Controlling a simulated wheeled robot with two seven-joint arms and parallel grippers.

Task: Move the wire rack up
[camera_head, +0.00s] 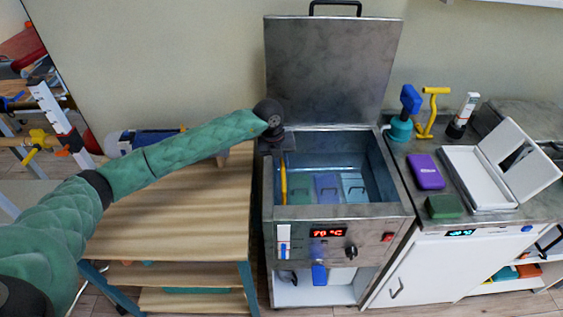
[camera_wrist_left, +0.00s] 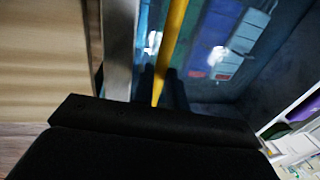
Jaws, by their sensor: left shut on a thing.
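The wire rack shows mainly as a yellow bar (camera_head: 284,186) at the left inside wall of the open steel water bath (camera_head: 352,210). The bar also runs up the left wrist view (camera_wrist_left: 174,42). My left gripper (camera_head: 281,152) reaches over the bath's back left corner and points down. Its dark fingers (camera_wrist_left: 161,88) are shut on the yellow bar. Several flat packs (camera_head: 327,186), greenish, blue and pale blue, lie low in the bath; any wires around them are hard to make out. My right gripper is out of view.
The bath's lid (camera_head: 333,68) stands open behind it. On the right counter are a purple case (camera_head: 426,172), a green block (camera_head: 444,207) and an open white box (camera_head: 478,178).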

